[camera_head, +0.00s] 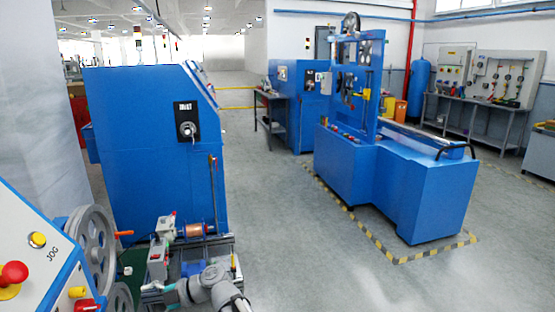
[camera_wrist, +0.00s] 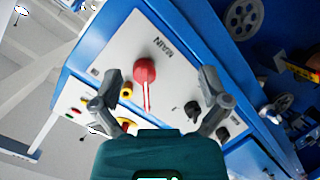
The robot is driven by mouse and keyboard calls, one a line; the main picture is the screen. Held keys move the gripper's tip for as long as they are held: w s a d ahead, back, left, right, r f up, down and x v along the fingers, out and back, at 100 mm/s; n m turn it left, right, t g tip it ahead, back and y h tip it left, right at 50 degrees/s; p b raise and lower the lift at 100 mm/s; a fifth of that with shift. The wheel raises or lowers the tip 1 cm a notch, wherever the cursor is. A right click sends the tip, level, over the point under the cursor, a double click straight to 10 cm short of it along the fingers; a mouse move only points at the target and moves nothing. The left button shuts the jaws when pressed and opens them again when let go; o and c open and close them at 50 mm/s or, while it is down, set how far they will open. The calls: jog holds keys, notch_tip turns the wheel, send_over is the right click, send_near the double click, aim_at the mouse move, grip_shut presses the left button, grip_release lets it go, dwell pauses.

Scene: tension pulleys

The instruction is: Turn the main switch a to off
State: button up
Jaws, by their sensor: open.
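The main switch (camera_wrist: 145,72) is a red rotary knob under the label MAIN on a white panel in the wrist view. Its grip runs roughly up and down in the picture, with a pale line along it. I cannot read any on or off marks. My gripper (camera_wrist: 160,74) is open, with one dark finger on each side of the switch in the picture. Nothing is between the fingers in their grasp, and I see no contact with the switch. The head view does not clearly show the main switch or the gripper.
In the wrist view, a black knob (camera_wrist: 192,110) and a yellow-ringed button (camera_wrist: 127,92) sit near the fingers. Grey pulleys (camera_wrist: 243,18) are at the upper right.

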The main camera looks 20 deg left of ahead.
jog(key=w+d+f+m+t+h, duration=0.25)
jog(key=w+d+m, duration=0.25)
jog(key=d, duration=0.4)
jog(key=w+d+f+m+t+h, duration=0.1)
jog(key=w+d+f+m, duration=0.35)
jog(key=d, duration=0.45)
jog(key=w+d+f+m+t+h, duration=0.1)
jog(key=w+d+f+m+h, duration=0.15)
jog(key=d+m, duration=0.95)
jog(key=w+d+f+m+t+h, duration=0.2)
jog(key=d+f+m+h, duration=0.15)
jog(key=d, duration=1.65)
jog(key=s+d+m+h, duration=0.35)
jog(key=d+m, duration=0.35)
jog(key=d, duration=0.6)
notch_tip(320, 180, up, 14)
jog(key=p, duration=1.4)
jog(key=shift+w+d+m, duration=0.2)
jog(key=shift+w+m, duration=0.2)
jog(key=shift+w, duration=0.05)
